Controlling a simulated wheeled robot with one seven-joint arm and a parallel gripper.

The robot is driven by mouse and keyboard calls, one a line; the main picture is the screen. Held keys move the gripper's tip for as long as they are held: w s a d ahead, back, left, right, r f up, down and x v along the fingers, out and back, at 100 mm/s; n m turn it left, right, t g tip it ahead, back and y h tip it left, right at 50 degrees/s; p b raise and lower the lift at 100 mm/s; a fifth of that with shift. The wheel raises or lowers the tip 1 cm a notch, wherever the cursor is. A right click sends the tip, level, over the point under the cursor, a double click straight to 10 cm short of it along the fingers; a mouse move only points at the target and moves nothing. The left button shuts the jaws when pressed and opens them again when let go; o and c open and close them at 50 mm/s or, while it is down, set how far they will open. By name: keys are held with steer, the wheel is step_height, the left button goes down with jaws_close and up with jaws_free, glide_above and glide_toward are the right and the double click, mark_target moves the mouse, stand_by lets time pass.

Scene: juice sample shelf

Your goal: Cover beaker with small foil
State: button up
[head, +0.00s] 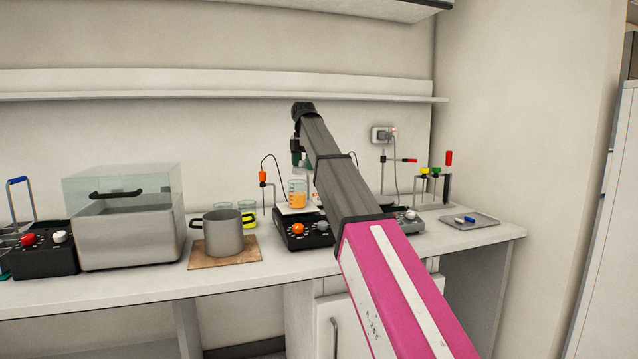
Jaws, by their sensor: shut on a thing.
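A glass beaker (298,194) with orange liquid stands upright on the black hot plate (291,231) near the middle of the bench. My gripper (299,163) is above the beaker, apart from its rim, pointing down. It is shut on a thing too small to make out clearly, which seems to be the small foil. My arm hides part of the area right of the beaker.
A steel pot (222,235) stands on a brown board left of the hot plate, with glass beakers behind it. A clear-lidded bath (125,230) is farther left. A tray (470,221) lies at right. A shelf (200,96) runs above.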

steer(key=w+a+r, duration=0.2)
steer(key=w, duration=0.1)
steer(key=shift+a+r, duration=0.2)
steer(key=shift+a, duration=0.05)
glide_above(297, 194)
steer(key=w, duration=0.3)
step_height(297, 194, down, 8)
steer(key=shift+w+r, duration=0.2)
steer(key=shift+r, duration=0.05)
steer(key=shift+d, duration=0.1)
steer(key=o, duration=0.7)
steer(key=shift+r, duration=0.15)
